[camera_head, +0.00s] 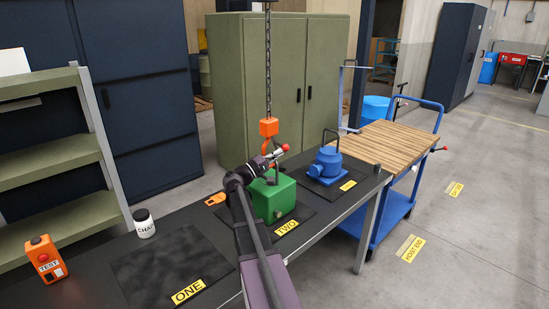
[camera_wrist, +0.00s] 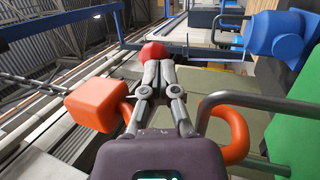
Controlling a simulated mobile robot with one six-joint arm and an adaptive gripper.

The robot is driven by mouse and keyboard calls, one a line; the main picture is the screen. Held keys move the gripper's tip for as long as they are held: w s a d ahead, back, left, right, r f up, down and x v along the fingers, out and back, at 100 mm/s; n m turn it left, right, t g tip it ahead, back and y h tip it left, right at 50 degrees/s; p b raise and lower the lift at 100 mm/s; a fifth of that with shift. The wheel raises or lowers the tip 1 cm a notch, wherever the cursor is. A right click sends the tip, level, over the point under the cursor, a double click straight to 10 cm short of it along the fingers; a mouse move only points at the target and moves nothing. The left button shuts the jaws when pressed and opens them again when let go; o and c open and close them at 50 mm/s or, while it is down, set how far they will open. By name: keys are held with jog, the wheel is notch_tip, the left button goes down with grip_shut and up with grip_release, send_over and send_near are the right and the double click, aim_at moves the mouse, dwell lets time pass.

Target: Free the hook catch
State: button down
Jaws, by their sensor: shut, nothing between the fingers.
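The orange hook (camera_head: 264,142) hangs from a chain below an orange block (camera_head: 268,127), above the green unit (camera_head: 272,200) at the TWO mat. In the wrist view the hook (camera_wrist: 237,135) curves around the grey handle bar (camera_wrist: 250,102) of the green unit (camera_wrist: 295,130). The orange block (camera_wrist: 95,106) is at left there. A red ball knob (camera_wrist: 153,51) sits at my fingertips; it also shows in the head view (camera_head: 285,148). My gripper (camera_head: 277,155) is shut and empty, beside the hook. My gripper (camera_wrist: 158,66) hides part of the hook and the catch.
A blue unit (camera_head: 328,163) stands on the bench's right mat. A blue cart (camera_head: 375,205) with a wooden top (camera_head: 392,143) adjoins the bench. A white jar (camera_head: 144,224) and an orange TEST box (camera_head: 44,260) are at left. The ONE mat (camera_head: 165,268) is empty.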

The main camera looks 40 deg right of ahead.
jog(key=shift+d, duration=0.35)
jog(key=shift+s+f, duration=0.1)
jog(key=shift+f, duration=0.05)
jog(key=d+f+b+v, duration=0.1)
jog(key=f+b+v, duration=0.1)
jog(key=b+v, duration=0.5)
jog(key=v, duration=0.7)
dwell(0.5)
